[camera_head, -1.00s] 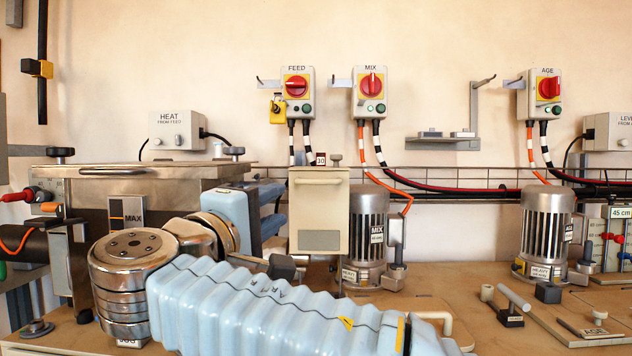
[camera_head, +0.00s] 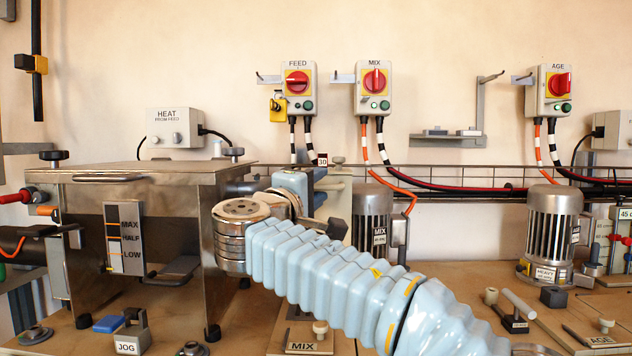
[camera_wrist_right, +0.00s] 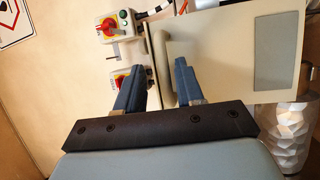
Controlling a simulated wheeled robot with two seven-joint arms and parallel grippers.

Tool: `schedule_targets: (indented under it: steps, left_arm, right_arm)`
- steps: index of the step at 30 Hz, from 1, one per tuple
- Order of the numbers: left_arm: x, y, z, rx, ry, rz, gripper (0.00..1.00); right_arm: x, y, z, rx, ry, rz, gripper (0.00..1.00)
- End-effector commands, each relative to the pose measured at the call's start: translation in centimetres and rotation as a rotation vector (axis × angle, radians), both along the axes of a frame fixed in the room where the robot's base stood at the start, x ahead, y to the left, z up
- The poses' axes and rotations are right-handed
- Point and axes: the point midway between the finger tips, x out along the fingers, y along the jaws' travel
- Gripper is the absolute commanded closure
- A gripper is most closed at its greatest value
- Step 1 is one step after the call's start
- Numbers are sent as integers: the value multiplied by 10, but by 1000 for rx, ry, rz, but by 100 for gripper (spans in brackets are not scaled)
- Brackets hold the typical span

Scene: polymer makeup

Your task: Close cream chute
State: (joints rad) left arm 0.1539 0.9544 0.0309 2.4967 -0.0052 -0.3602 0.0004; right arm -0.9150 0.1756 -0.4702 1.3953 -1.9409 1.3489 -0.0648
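The cream chute (camera_head: 338,203) is mostly hidden behind my right gripper in the head view; only part of its right side and top shows. In the right wrist view its cream face (camera_wrist_right: 215,60) with a grey panel (camera_wrist_right: 277,52) fills the upper right. My right gripper (camera_wrist_right: 160,80) is open, its two blue-grey fingers apart. A narrow cream bar (camera_wrist_right: 160,55) at the chute's edge shows between the fingers; I cannot tell whether they touch it. In the head view the right gripper (camera_head: 322,196) is right at the chute. My left gripper is not in view.
A steel tank (camera_head: 150,215) with a level scale stands to the left. A MIX motor (camera_head: 371,215) stands just right of the chute, and a HEAVY motor (camera_head: 552,235) further right. Switch boxes (camera_head: 298,90) and cables are on the wall behind.

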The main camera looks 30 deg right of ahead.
Motion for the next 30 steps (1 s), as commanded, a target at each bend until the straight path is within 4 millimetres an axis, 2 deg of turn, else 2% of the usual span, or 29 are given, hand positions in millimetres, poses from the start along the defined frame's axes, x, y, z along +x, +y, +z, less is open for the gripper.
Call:
schedule_targets:
  steps: [8,16,26,30]
  left_arm:
    - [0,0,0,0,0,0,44]
    - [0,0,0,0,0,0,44]
    - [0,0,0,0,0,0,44]
    - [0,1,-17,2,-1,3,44]
  right_arm:
    - [1,-2,0,0,0,0,63]
    - [1,-2,0,-1,-1,0,100]
    - [1,-1,1,-1,-3,1,100]
    - [1,-2,-16,-2,-3,0,100]
